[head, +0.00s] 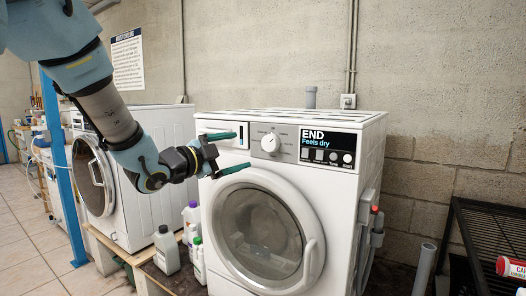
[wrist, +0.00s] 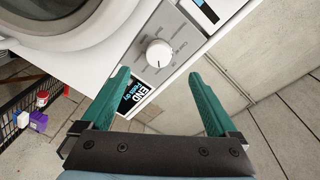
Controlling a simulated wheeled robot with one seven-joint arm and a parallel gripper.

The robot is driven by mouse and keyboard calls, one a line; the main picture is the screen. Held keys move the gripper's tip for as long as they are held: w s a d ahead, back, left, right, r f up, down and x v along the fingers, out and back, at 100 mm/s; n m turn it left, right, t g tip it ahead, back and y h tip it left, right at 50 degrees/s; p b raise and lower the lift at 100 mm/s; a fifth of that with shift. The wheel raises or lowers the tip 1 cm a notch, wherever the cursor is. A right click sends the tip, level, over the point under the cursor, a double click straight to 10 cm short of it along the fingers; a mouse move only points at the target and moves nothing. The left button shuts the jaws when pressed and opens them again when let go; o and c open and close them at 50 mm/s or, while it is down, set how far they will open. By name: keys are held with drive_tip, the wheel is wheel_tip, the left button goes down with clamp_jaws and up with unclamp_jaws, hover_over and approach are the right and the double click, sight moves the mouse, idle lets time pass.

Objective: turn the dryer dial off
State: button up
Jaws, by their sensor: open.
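The dryer (head: 340,180) is a white front-loader with a round glass door, shut in the head view. Its dial (head: 271,143) is a round white knob on the grey panel, left of a display (head: 327,147) reading "END Feels dry". In the wrist view the dial (wrist: 159,53) shows above the fingers, with printed labels beside it. My gripper (head: 234,153) is open and empty in front of the panel, left of the dial and apart from it. Its green fingers also show in the wrist view (wrist: 158,100). I cannot make out the dial's exact setting.
A second white machine (head: 135,185) stands to the left. Several bottles, one grey (head: 166,250), stand between the machines. A black rack (head: 490,240) with a red-and-white container (head: 511,267) is at right. Tiled floor lies open at left.

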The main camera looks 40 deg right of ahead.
sight(268, 144)
drive_tip(key=d+p, duration=0.1)
drive_tip(key=d, duration=0.2)
drive_tip(key=d+p, duration=0.1)
drive_tip(key=d, duration=0.2)
drive_tip(key=d+p, duration=0.2)
drive_tip(key=d, duration=0.2)
drive_tip(key=shift+w+d+r, duration=0.1)
drive_tip(key=shift+w+r, duration=0.15)
drive_tip(key=shift+w+d+f, duration=0.1)
drive_tip(key=shift+d, duration=0.35)
drive_tip(key=c, duration=1.4)
drive_tip(key=shift+o, duration=0.2)
drive_tip(key=shift+f, duration=0.1)
drive_tip(key=shift+b, duration=0.35)
